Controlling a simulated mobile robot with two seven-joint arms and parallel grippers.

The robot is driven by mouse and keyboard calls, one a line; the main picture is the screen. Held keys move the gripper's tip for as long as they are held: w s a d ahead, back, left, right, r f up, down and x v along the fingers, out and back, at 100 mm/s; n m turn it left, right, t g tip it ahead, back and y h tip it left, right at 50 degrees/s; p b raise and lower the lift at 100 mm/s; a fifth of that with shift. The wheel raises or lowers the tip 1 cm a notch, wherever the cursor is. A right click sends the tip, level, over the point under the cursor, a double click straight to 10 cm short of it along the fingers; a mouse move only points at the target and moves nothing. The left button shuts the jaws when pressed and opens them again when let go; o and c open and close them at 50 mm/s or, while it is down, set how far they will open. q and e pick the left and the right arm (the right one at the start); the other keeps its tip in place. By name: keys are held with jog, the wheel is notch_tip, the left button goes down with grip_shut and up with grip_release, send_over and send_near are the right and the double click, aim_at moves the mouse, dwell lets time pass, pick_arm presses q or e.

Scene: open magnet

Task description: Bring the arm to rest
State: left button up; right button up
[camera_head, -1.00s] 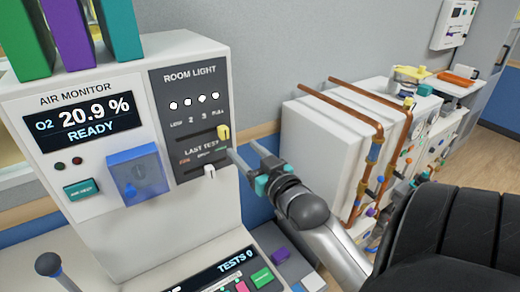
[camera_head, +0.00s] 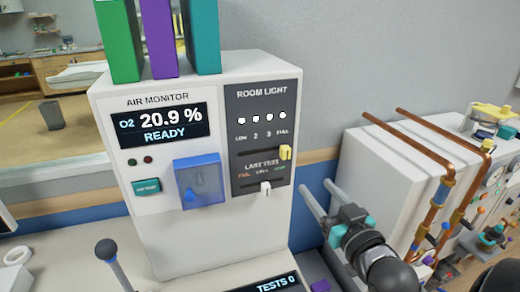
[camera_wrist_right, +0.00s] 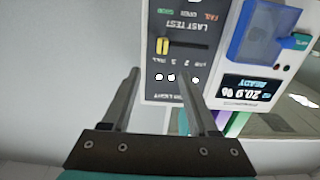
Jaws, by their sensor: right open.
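My right gripper (camera_head: 318,193) is in the head view, just right of the white air monitor cabinet (camera_head: 215,232). Its two fingers are apart with nothing between them. In the right wrist view my right gripper (camera_wrist_right: 160,80) also shows open and empty, with the monitor's dark panel beyond it, upside down. The room light panel (camera_head: 262,110) has a yellow slider knob (camera_head: 286,152) at its right end, and this knob also shows in the wrist view (camera_wrist_right: 162,46). A white knob (camera_head: 265,188) sits lower on the panel. The left gripper is not in view.
A blue clear cover (camera_head: 200,181) is on the cabinet front. A dark-knobbed lever (camera_head: 106,250) stands in front at left. White equipment with copper pipes (camera_head: 438,182) is to the right of my gripper. Green, purple and teal binders (camera_head: 158,40) stand on top.

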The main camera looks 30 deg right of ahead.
jog(key=s+a+f+n+g+y, duration=0.25)
jog(key=a+f+g, duration=0.25)
jog(key=a+f, duration=0.25)
jog(key=s+a+f+n+g+y, duration=0.1)
jog(key=s+a+f+g+y, duration=0.2)
jog(key=a+f, duration=0.45)
jog(key=s+a+f+n+g, duration=0.1)
jog(key=s+a+f+g, duration=0.35)
jog(key=s, duration=0.35)
jog(key=s+f+g+b, duration=0.3)
jog(key=f+b, duration=0.5)
jog(key=f, duration=2.4)
jog(key=s+d+f+b, duration=0.1)
jog(key=s+f+b, duration=0.2)
jog(key=s+f, duration=0.4)
jog(key=s+d+f+h+b, duration=0.1)
jog(key=s+f+b, duration=0.2)
jog(key=s+f, duration=0.4)
notch_tip(320, 180, down, 5)
jog(key=shift+s+d+r+n+g, duration=0.15)
jog(key=shift+s+d+n+g, duration=0.2)
jog(key=shift+d+g, duration=0.1)
